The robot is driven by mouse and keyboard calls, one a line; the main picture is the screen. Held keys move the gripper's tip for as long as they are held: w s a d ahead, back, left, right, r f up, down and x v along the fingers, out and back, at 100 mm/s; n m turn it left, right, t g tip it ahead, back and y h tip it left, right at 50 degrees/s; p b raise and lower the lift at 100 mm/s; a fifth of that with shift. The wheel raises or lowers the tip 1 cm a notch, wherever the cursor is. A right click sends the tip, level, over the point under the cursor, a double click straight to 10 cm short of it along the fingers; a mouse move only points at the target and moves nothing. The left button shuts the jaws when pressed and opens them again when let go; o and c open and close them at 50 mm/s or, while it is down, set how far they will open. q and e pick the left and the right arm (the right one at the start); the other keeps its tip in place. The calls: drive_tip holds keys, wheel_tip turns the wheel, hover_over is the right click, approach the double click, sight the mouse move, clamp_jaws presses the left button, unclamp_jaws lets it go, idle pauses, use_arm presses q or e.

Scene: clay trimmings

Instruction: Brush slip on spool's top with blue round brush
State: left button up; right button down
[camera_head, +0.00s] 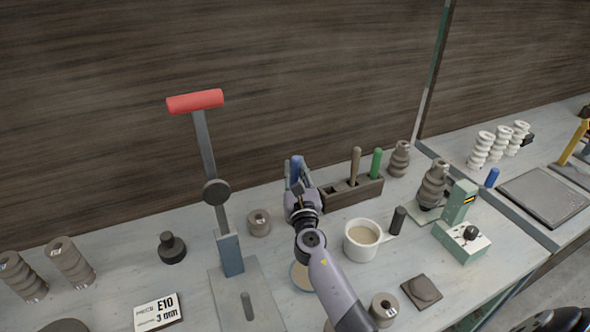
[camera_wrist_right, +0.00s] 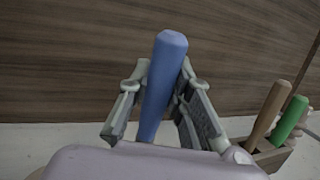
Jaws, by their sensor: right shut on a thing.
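My right gripper (camera_head: 298,188) is shut on the blue brush (camera_head: 295,170), left of the wooden brush holder (camera_head: 345,195). In the right wrist view the blue handle (camera_wrist_right: 165,80) stands nearly upright between the fingers (camera_wrist_right: 158,105); the bristle end is hidden. A white cup (camera_head: 350,250) holds beige liquid (camera_head: 362,234) that looks like slip, right of my forearm. Short grey spool-like pieces with a hole in the top stand left of the gripper (camera_head: 259,222) and at the front (camera_head: 384,308); I cannot tell which is the task's spool. My left gripper is out of view.
A red-handled press (camera_head: 206,150) stands left. A round dish (camera_head: 300,276) is partly under my arm. Brown (camera_head: 355,165) and green (camera_head: 376,162) brushes stand in the holder. A green-white device (camera_head: 460,240) and ribbed grey pieces (camera_head: 432,187) stand right.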

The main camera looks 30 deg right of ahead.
drive_tip(key=shift+r, duration=0.1)
idle(0.3)
drive_tip(key=shift+r+p, duration=0.25)
drive_tip(key=shift+p, duration=0.15)
drive_tip(key=shift+a, duration=0.1)
drive_tip(key=shift+s+a, duration=0.5)
drive_tip(key=shift+a, duration=0.35)
drive_tip(key=shift+f, duration=0.4)
drive_tip(key=shift+r, duration=0.1)
idle(0.5)
